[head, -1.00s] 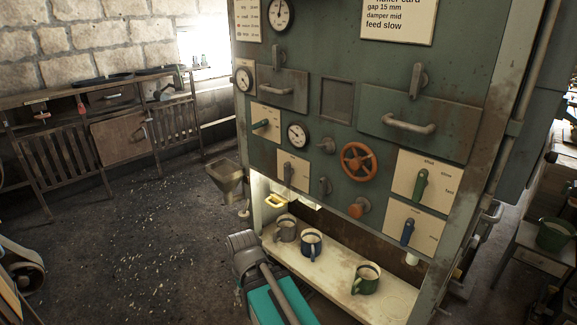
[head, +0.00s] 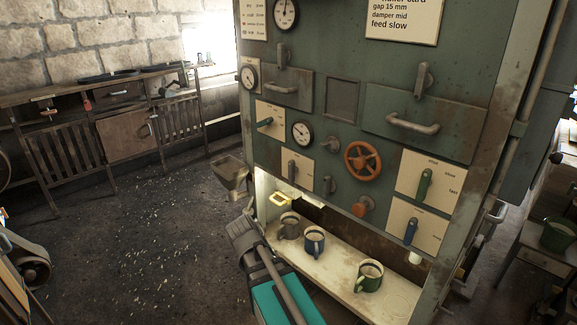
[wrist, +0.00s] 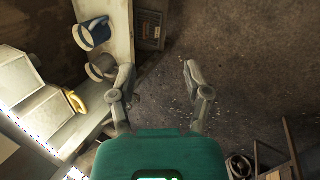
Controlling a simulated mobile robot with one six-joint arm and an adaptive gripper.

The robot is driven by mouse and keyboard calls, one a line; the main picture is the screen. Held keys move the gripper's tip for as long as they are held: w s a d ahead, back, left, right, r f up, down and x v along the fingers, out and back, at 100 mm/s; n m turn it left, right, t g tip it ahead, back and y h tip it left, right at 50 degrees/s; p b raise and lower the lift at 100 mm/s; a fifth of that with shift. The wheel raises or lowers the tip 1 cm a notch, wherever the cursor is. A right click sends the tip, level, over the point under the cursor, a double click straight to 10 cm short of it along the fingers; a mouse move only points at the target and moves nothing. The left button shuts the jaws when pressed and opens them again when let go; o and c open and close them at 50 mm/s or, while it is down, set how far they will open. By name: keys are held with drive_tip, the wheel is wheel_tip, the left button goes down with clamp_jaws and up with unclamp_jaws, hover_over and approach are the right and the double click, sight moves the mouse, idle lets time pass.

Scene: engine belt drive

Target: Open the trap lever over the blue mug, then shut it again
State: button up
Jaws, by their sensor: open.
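The blue mug (head: 314,241) stands upright on the pale shelf under the green machine panel, between a grey mug (head: 289,226) and a green mug (head: 369,276). In the wrist view the blue mug (wrist: 94,34) is at upper left. A yellow handle (head: 281,199) sticks out under the panel, nearest the grey mug; it also shows in the wrist view (wrist: 76,102) beside pale chutes. I cannot tell which lever is the trap lever over the blue mug. My gripper (wrist: 158,76) is open and empty, fingers apart, to the right of the grey mug and yellow handle.
A metal hopper (head: 229,174) sticks out at the panel's left. The floor (head: 130,240) to the left is open.

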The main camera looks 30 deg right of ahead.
drive_tip(key=w+d+r+n+t+h+p, duration=0.1)
drive_tip(key=w+d+r+n+t+h, duration=0.1)
drive_tip(key=w+d+r+n+h, duration=0.5)
drive_tip(key=n+t+h, duration=0.3)
drive_tip(key=n+h, duration=0.2)
drive_tip(key=n, duration=0.5)
approach(290, 166)
drive_tip(key=v, duration=0.3)
drive_tip(key=shift+s+d+p, duration=0.1)
drive_tip(key=shift+p, duration=0.3)
drive_tip(key=shift+d, duration=0.1)
drive_tip(key=x, duration=1.3)
drive_tip(key=shift+w+d, duration=0.25)
drive_tip(key=shift+d, duration=0.05)
drive_tip(key=shift+c, duration=0.3)
